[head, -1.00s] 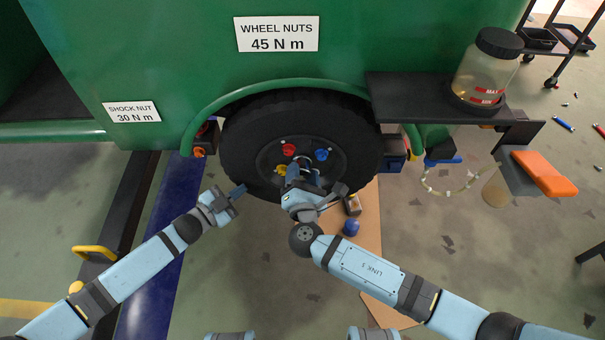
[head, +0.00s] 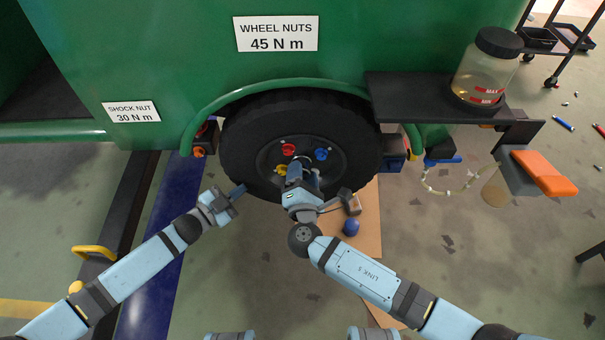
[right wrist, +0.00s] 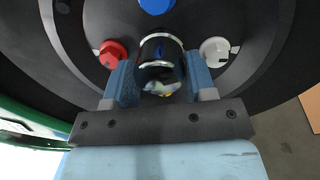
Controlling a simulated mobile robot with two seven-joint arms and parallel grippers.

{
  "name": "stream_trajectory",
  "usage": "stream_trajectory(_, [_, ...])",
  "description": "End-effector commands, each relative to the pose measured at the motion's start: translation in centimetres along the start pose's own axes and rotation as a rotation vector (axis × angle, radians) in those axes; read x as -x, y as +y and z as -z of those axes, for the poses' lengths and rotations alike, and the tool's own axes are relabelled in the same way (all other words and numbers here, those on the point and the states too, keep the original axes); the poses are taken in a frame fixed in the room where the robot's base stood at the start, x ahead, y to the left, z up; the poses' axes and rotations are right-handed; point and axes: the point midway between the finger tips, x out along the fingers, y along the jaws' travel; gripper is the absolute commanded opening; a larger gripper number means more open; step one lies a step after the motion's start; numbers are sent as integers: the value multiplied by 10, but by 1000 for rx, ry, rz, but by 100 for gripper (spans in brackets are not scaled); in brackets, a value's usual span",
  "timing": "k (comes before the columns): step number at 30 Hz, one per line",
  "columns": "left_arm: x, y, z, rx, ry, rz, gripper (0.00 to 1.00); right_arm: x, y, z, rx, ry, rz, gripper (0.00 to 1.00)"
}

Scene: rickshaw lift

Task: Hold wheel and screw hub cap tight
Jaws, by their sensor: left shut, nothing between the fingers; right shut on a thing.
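The black wheel (head: 240,140) sits under the green wheel arch, with coloured nuts round its middle. The hub cap (right wrist: 160,48), a dark cylinder with chrome bands, is at the wheel's centre in the right wrist view. My right gripper (right wrist: 160,85) is shut on it, one blue finger on each side. In the head view my right gripper (head: 303,174) hides most of the cap. I cannot tell how far the cap is seated. My left gripper (head: 238,190) is shut and empty, by the tyre's lower left; I cannot tell whether it touches the tyre.
Red (right wrist: 112,53), blue (right wrist: 157,5) and white (right wrist: 215,51) nuts surround the cap closely. A yellow nut (head: 281,170) shows beside my right gripper. A shelf with a jar (head: 487,68) juts out at right.

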Motion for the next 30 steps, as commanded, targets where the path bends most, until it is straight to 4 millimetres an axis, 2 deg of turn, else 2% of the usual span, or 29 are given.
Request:
stream_trajectory(1, [-5, -12, 4, -9, 7, 15, 0, 2, 4, 3, -3, 7, -6, 55])
stream_trajectory(4, [-5, -12, 4, -9, 7, 15, 0, 2, 3, 2, -2, 6, -5, 77])
stream_trajectory(13, [-5, -12, 4, -9, 6, 15, 0, 1, 1, 1, 6, 3, -3, 77])
stream_trajectory(17, [-4, -12, 4, -9, 6, 15, 0, 1, 1, 0, 63, 7, -5, 77])
stream_trajectory(23, [-4, -12, 4, -9, 6, 15, 0, 0, 2, -1, 287, 22, -10, 77])
stream_trajectory(30, [-4, -12, 4, -9, 6, 15, 0, -1, 2, -2, 631, 46, -13, 77])
